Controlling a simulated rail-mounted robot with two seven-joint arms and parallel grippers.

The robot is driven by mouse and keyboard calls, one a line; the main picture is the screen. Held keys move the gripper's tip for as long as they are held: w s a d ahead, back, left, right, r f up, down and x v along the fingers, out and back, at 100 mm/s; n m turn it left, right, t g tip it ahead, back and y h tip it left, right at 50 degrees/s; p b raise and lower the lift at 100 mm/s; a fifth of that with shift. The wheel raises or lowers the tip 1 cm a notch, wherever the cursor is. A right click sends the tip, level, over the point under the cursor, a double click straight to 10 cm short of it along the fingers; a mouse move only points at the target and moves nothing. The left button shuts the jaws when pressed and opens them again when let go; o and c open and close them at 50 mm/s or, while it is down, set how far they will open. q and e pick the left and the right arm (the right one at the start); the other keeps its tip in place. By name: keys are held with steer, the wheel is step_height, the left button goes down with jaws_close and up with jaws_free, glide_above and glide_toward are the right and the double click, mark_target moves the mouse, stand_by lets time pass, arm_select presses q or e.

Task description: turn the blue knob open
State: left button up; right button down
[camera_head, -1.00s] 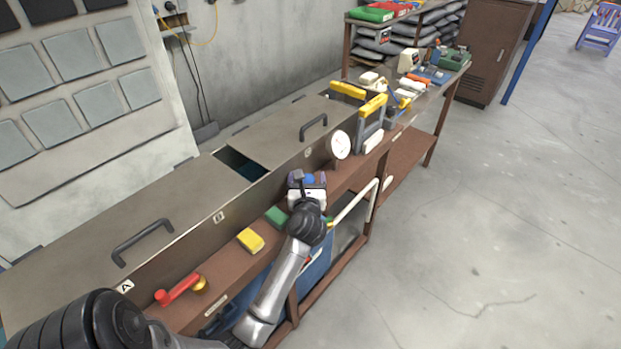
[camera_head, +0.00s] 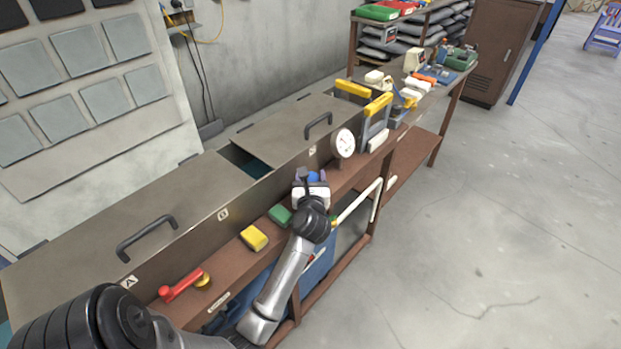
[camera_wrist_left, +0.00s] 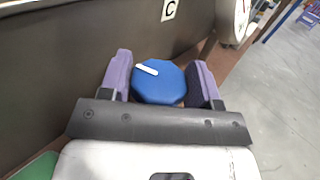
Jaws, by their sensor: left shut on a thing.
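The blue knob (camera_wrist_left: 160,84) sits between the two purple fingers of my left gripper (camera_wrist_left: 160,80) in the left wrist view. It is faceted, with a white bar mark on top that runs slightly down to the right. In the head view the knob (camera_head: 313,176) shows as a small blue patch at the bench's front ledge. My left gripper (camera_head: 311,178) reaches it there, shut on it. The knob's lower part is hidden by the gripper. My right gripper is not in view.
On the ledge are a green block (camera_head: 280,215), a yellow block (camera_head: 254,238) and a red handle (camera_head: 182,287). A round white gauge (camera_head: 343,143) stands just beyond the knob. The lidded bench (camera_head: 190,205) runs along the left; open floor (camera_head: 470,230) is at the right.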

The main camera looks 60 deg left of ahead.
arm_select(q)
steer(key=shift+f+n+g+y+b, duration=0.15)
steer(key=shift+n+g+y+b, duration=0.15)
steer(key=shift+n+g+b, duration=0.25)
steer(key=n+g+b, duration=0.3)
steer(key=g+b, duration=0.1)
steer(key=n+g+b, duration=0.2)
steer(key=g+b, duration=0.2)
steer(key=g, duration=0.1)
steer(key=n+g+b, duration=0.3)
steer(key=g+b, duration=0.1)
steer(key=shift+f+n+g+y+b, duration=0.1)
steer(key=shift+n+g+y+b, duration=0.2)
steer(key=shift+n+g+y, duration=0.1)
steer(key=shift+r+n+g+h+b, duration=0.2)
steer(key=shift+n+g+h+b, duration=0.6)
steer(key=shift+n+g+b, duration=0.55)
steer(key=shift+g, duration=0.5)
steer(key=o, duration=0.9)
steer(key=p+v, duration=0.2)
steer(key=v, duration=1.2)
steer(key=shift+r+p, duration=0.15)
steer(key=shift+p, duration=0.15)
